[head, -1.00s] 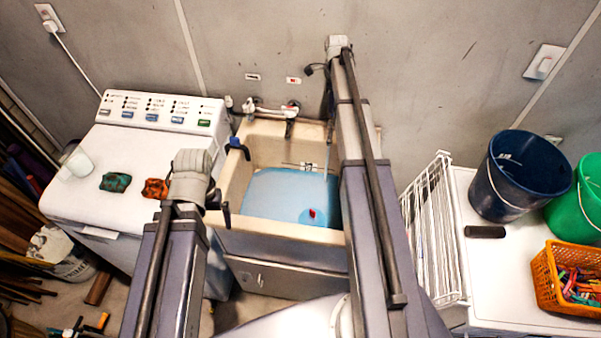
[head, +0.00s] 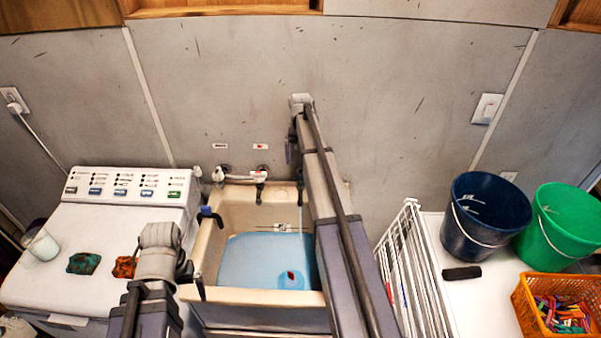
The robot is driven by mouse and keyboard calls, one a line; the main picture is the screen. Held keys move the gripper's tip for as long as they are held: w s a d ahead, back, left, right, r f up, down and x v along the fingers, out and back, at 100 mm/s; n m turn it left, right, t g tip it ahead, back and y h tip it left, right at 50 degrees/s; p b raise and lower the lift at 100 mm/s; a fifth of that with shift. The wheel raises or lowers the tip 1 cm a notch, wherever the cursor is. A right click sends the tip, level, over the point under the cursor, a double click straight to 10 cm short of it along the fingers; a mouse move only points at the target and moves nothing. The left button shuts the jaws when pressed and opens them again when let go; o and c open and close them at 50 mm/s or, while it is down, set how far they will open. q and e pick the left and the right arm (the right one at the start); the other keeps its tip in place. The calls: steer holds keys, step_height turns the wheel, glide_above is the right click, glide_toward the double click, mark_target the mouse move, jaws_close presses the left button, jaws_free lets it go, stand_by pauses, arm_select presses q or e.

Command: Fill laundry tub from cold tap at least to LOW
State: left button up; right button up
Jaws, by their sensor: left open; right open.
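The laundry tub (head: 209,246) is a beige basin against the wall with pale blue water (head: 245,262) in it. A marking strip (head: 280,227) shows on the tub's far inside wall, too small to read. The taps (head: 260,176) and a dark spout (head: 260,193) are on the wall above the tub's back edge. My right gripper (head: 292,147) is open, dark and small, in front of the wall to the right of the taps. My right arm hides the tub's right side.
A white washer (head: 75,235) stands at left with a green cloth (head: 83,263) and a red cloth (head: 124,267). At right are a white rack (head: 411,270), a navy bucket (head: 484,220), a green bucket (head: 560,225) and an orange peg basket (head: 527,310).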

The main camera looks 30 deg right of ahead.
mark_target(301, 176)
steer(key=shift+o, duration=0.2)
steer(key=shift+w+d+r+n, duration=0.1)
steer(key=shift+d+r+n, duration=0.05)
steer(key=shift+n, duration=0.85)
step_height(301, 176, down, 8)
steer(key=b, duration=0.7)
steer(key=shift+b, duration=0.4)
steer(key=shift+r, duration=0.1)
steer(key=shift+c, duration=0.2)
steer(key=c, duration=1.1)
steer(key=shift+m, duration=1.1)
